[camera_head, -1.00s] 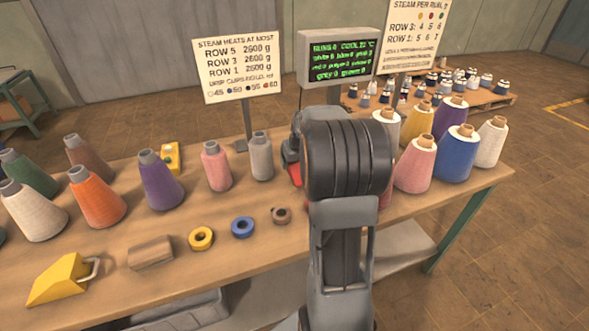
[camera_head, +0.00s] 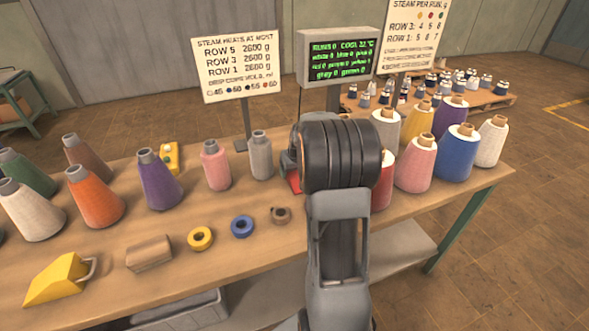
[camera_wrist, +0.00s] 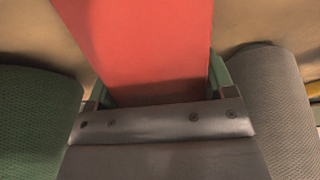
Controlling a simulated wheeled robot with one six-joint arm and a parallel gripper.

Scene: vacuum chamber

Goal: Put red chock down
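The red chock (camera_wrist: 145,40) fills the upper middle of the wrist view, between the two fingers of my gripper (camera_wrist: 160,88). The fingers sit close against its two sides, and my gripper looks shut on it. In the head view only a small red piece of the chock (camera_head: 294,182) shows, low at the tabletop, left of my wrist. My arm hides the rest of it and most of the gripper. I cannot tell whether the chock touches the table (camera_head: 225,262).
A grey cone (camera_head: 261,158) and pink cone (camera_head: 216,167) stand left of my gripper; a red cone (camera_head: 383,184) stands right. A green cone (camera_wrist: 35,125) and a grey cone (camera_wrist: 272,110) flank the wrist view.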

